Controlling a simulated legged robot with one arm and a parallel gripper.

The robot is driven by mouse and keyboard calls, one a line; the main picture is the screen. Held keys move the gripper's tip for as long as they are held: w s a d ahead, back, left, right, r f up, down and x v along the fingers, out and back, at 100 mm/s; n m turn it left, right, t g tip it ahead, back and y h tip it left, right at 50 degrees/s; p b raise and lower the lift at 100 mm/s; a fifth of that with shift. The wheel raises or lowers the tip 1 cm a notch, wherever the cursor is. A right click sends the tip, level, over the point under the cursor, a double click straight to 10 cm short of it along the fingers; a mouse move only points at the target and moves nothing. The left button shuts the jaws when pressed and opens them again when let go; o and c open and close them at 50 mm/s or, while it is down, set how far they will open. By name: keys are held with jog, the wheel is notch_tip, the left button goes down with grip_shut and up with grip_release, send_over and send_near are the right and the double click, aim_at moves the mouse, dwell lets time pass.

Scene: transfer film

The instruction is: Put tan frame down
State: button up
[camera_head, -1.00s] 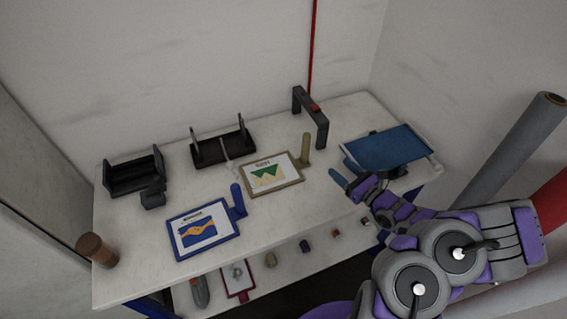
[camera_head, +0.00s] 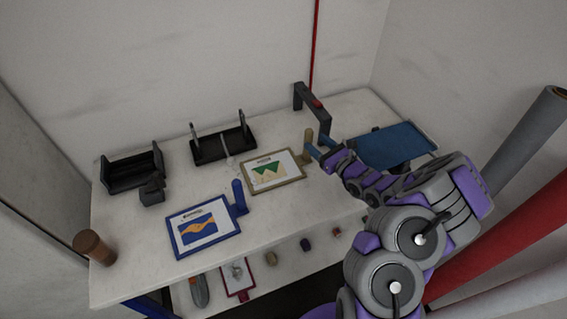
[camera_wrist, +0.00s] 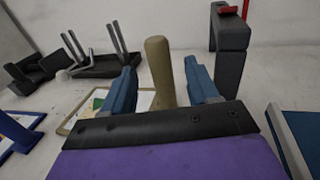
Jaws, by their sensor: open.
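The tan frame (camera_head: 251,185) lies flat on the white table and holds a picture with a green zigzag shape. Its upright tan handle (camera_head: 308,146) stands at its right end. In the wrist view the tan handle (camera_wrist: 160,72) rises between the two blue fingers of my gripper (camera_wrist: 162,88). The fingers are apart, with a gap on each side of the handle. In the head view my gripper (camera_head: 318,150) is at the handle, coming from the right. The handle's lower part is hidden behind my gripper in the wrist view.
A blue frame (camera_head: 178,246) lies to the left. Two black holders (camera_head: 224,146) (camera_head: 133,172) stand at the back left. A dark arch with a red part (camera_head: 313,108) stands behind the handle. A blue panel (camera_head: 395,146) is at the right.

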aim_at(309, 136)
jog(key=b+x, duration=0.1)
jog(key=x, duration=0.3)
jog(key=shift+w+f, duration=0.1)
jog(key=shift+w, duration=0.25)
jog(key=shift+w+a, duration=0.1)
jog(key=shift+a, duration=0.25)
jog(key=shift+c, duration=0.3)
jog(key=shift+d, duration=0.15)
grip_shut()
